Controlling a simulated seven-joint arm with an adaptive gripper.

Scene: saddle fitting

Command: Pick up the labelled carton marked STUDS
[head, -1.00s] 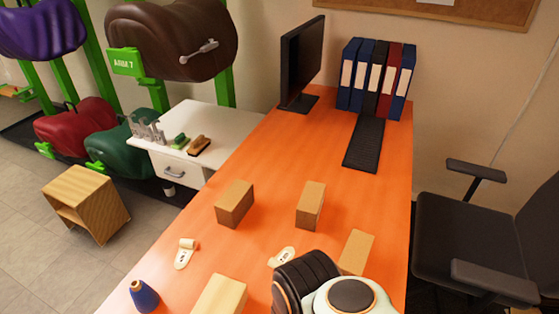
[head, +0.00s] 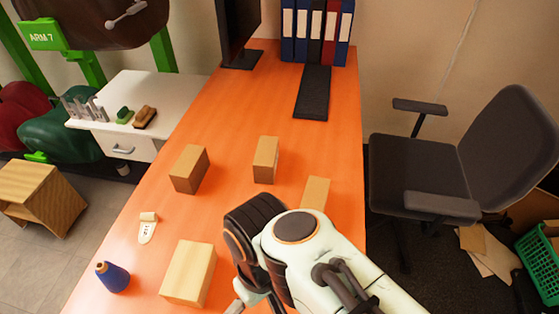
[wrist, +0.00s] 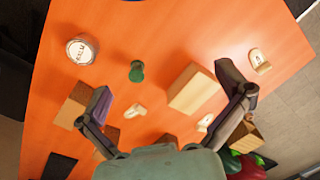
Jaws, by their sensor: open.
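Several brown cartons stand on the orange table: one at the left (head: 189,170), one in the middle (head: 265,160), one at the right partly behind my arm (head: 316,192), and a paler one nearer (head: 188,273). No STUDS marking is readable on any, so I cannot tell which is the labelled carton. In the wrist view, my gripper (wrist: 168,107) is open and empty above the table, its fingers wide apart. A pale carton (wrist: 192,90) shows between the fingers. Another carton (wrist: 72,108) is partly behind the left finger. My arm hides part of the table in the head view.
A blue cone-shaped spool (head: 113,277) and a small white piece (head: 148,228) are on the table. The wrist view also shows a round tin (wrist: 81,51) and a green spool (wrist: 137,71). A black keyboard (head: 312,92), binders and a monitor occupy the far end.

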